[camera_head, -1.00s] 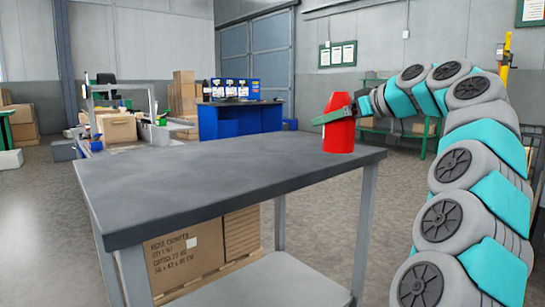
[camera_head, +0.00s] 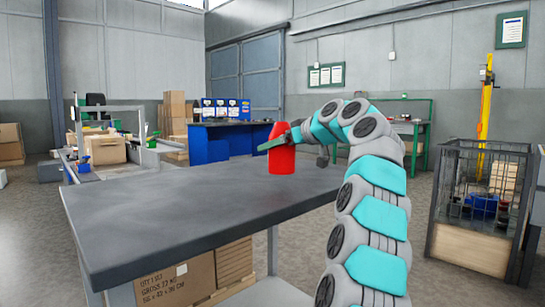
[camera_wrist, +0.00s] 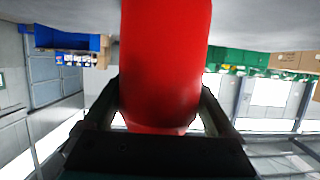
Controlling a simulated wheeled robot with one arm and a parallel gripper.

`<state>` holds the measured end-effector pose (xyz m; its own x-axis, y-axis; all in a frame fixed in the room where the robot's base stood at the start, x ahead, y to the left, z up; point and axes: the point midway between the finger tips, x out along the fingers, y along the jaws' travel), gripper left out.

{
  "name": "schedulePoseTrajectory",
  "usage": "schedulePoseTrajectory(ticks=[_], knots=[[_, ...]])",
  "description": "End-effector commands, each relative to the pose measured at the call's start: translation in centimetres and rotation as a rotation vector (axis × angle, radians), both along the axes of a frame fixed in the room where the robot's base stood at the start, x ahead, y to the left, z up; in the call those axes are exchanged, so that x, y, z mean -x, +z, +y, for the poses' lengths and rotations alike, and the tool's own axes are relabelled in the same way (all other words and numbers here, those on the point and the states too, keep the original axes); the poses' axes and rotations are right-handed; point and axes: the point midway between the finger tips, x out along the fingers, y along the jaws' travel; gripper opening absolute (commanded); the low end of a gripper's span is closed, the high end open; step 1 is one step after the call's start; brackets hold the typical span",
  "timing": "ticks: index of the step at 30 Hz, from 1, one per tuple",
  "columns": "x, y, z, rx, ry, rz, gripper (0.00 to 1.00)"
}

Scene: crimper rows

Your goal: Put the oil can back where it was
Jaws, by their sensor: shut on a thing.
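The oil can (camera_head: 282,158) is a red, upright, can-shaped thing over the right part of the dark grey table top (camera_head: 190,200). I cannot tell whether its base touches the table. My gripper (camera_head: 284,140) is shut around its upper part, reaching in from the right. In the wrist view the can (camera_wrist: 165,60) fills the middle, between the two dark fingers of my gripper (camera_wrist: 160,105). The front of the can is partly crossed by a finger in the head view. My arm hides the table's right end.
The table top is otherwise bare. A cardboard box (camera_head: 175,285) stands on the shelf below. A wire cage crate (camera_head: 480,200) stands on the floor at right. A blue bench (camera_head: 215,143) and a green bench (camera_head: 415,130) stand behind. Open floor lies between.

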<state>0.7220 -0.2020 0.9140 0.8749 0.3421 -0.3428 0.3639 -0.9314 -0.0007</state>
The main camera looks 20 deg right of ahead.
Motion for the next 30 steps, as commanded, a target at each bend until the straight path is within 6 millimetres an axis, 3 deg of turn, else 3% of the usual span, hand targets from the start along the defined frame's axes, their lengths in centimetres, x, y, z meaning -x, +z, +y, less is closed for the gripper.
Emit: schedulePoseTrajectory(ticks=[11,23,30], knots=[[-1.5,-0.1,0.7,0.001,0.001,0.0,0.18],[-1.3,-3.2,0.7,-0.004,0.002,0.0,0.18],[-1.3,-3.6,0.6,0.0,0.0,-0.002,0.18]])
